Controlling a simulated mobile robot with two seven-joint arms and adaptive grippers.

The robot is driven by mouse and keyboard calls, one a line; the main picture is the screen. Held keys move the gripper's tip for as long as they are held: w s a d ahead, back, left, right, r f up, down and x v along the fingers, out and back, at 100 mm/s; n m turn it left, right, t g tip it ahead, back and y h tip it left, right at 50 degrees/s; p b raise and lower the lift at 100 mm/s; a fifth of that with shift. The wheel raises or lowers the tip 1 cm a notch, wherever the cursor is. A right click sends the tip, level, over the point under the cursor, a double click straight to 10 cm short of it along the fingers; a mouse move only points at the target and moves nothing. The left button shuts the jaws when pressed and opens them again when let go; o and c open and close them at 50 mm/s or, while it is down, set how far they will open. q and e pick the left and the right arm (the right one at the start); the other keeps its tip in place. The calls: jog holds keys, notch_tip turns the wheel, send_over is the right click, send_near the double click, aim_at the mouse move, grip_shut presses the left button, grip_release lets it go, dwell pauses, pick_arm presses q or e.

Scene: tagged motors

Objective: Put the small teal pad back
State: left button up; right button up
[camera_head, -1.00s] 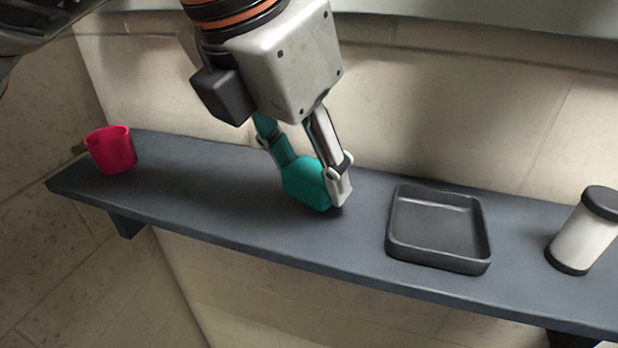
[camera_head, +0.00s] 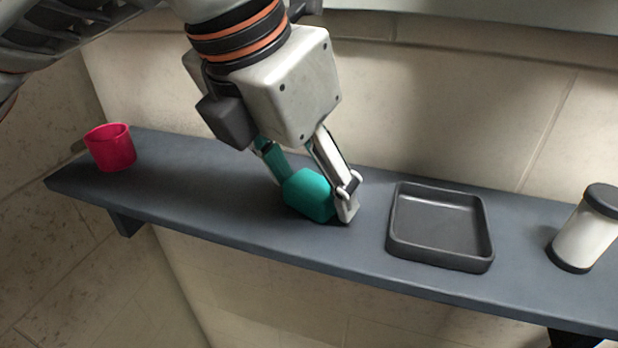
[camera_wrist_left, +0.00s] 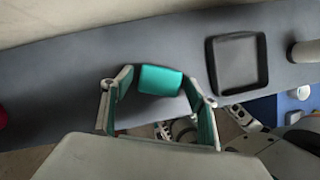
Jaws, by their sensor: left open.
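The small teal pad (camera_head: 308,196) is a rounded block lying on the grey shelf (camera_head: 220,205), left of the tray. It also shows in the left wrist view (camera_wrist_left: 160,80). My left gripper (camera_head: 317,199) is open and reaches down around the pad, one finger on each side. In the left wrist view, a gap shows between the pad and each finger of the gripper (camera_wrist_left: 158,86). In the head view the far finger's tip is hidden behind the pad.
An empty dark square tray (camera_head: 440,262) stands right of the pad. A white cylinder with black ends (camera_head: 583,235) stands further right. A red cup (camera_head: 110,148) stands at the shelf's left end. The shelf between cup and pad is clear; a wall runs behind.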

pick_arm(q)
jog(key=shift+a+r, duration=0.1)
jog(key=shift+r, duration=0.45)
jog(key=v, duration=1.1)
jog(key=shift+r, duration=0.1)
jog(key=shift+s, duration=0.1)
